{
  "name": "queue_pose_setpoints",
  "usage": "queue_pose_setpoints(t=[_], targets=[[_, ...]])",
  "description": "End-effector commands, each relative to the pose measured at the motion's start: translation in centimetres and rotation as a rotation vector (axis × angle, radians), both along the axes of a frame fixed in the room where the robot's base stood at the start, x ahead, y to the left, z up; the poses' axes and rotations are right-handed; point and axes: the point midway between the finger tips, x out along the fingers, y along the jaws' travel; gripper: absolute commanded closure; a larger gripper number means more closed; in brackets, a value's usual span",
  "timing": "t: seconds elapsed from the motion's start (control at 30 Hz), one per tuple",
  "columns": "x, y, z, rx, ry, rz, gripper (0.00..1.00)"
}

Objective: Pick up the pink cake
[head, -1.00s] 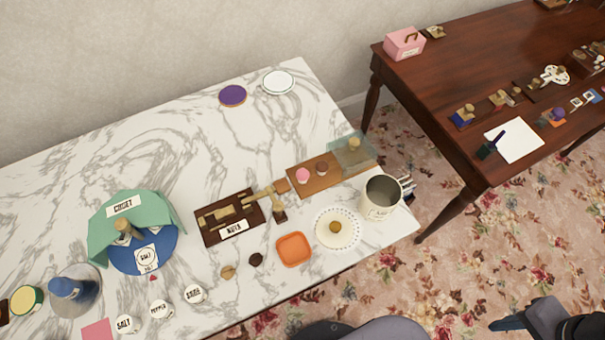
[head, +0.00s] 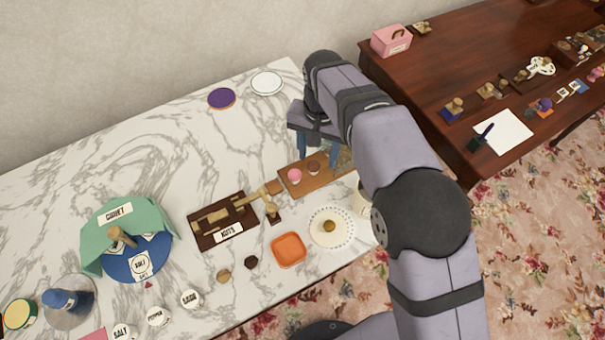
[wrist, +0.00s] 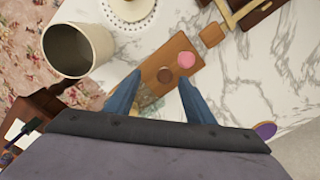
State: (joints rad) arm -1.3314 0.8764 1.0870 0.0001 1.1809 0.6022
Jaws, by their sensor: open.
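The pink cake (head: 295,175) is a small round cake on a wooden board (head: 299,188) on the marble table. A brown cake (head: 313,167) sits beside it on its right. In the wrist view the pink cake (wrist: 186,59) lies beyond the tip of the right finger, with the brown cake (wrist: 164,75) nearer the middle between the fingers. My gripper (head: 318,153) has two blue fingers, open and empty, over the board's far side. Its fingertips also show in the wrist view (wrist: 158,80). My arm hides part of the board's right end.
A tall cream pot (wrist: 85,45) stands near the board, mostly hidden by my arm in the head view. A white plate with a small cake (head: 318,240), an orange dish (head: 288,263) and a wooden nuts tray (head: 207,240) are close by.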

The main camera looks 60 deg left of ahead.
Motion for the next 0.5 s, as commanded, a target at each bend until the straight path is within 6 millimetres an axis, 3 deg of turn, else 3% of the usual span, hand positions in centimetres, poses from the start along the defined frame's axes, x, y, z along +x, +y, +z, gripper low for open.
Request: queue_pose_setpoints(t=[0.03,0.1,0.2,0.5], targets=[[-1.9,1.0,-0.4,0.001,-0.001,0.024,0.51],[-3.6,1.8,-0.7,0.001,-0.001,0.041,0.51],[-5.0,2.4,-0.9,0.001,-0.001,0.054,0.51],[-5.3,2.5,-1.9,-0.001,0.0,0.057,0.51]])
